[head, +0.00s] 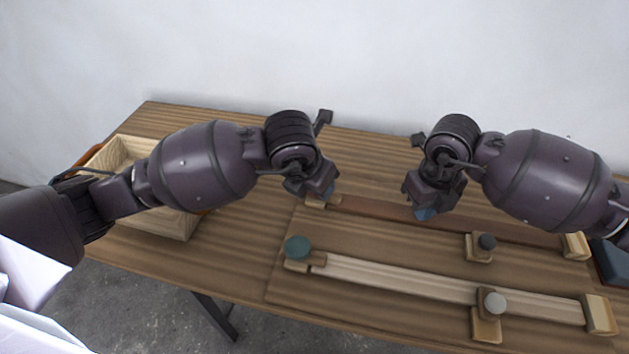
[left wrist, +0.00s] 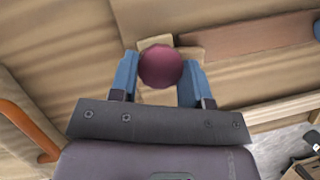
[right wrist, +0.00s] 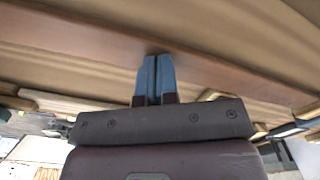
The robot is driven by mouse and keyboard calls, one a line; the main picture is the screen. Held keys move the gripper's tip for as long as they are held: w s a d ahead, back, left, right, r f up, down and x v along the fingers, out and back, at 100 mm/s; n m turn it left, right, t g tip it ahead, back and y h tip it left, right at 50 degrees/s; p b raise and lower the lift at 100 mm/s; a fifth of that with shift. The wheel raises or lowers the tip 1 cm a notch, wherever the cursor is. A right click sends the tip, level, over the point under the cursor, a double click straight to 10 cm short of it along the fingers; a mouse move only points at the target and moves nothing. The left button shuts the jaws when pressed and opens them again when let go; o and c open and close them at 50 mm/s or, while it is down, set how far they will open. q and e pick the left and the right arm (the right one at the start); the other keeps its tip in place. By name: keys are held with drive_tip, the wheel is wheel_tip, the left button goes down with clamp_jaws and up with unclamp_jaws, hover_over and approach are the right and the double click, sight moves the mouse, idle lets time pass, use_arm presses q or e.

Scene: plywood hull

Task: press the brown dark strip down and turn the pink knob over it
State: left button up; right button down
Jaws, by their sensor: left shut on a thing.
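The brown dark strip (head: 375,208) lies along the back of the board; it also shows in the left wrist view (left wrist: 250,36) and the right wrist view (right wrist: 100,38). The pink knob (left wrist: 160,66) is at the strip's left end, between the fingers of my left gripper (left wrist: 160,75), which is shut on it. In the head view my left gripper (head: 322,194) hides the knob. My right gripper (head: 424,213) has its fingertips together, with nothing between them, at the strip left of its middle. In the right wrist view its closed tips (right wrist: 157,62) overlap the strip; they look in contact.
A wooden crate (head: 180,222) stands at left. A blue object (head: 612,262) is at the right edge.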

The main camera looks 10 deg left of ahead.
use_arm(q)
drive_tip(key=shift+n, duration=0.3)
use_arm(e)
drive_tip(key=shift+f, duration=0.1)
use_arm(q)
drive_tip(key=o, duration=1)
drive_tip(key=shift+r, duration=0.1)
drive_tip(key=shift+r, duration=3.4)
drive_tip(key=shift+r, duration=0.1)
wheel_tip(320, 180, up, 8)
drive_tip(key=t+p, duration=0.1)
drive_tip(key=p, duration=0.3)
drive_tip(key=shift+s+f, duration=0.2)
drive_tip(key=shift+f, duration=0.05)
use_arm(e)
drive_tip(key=shift+r, duration=3.6)
drive_tip(key=shift+r, duration=0.1)
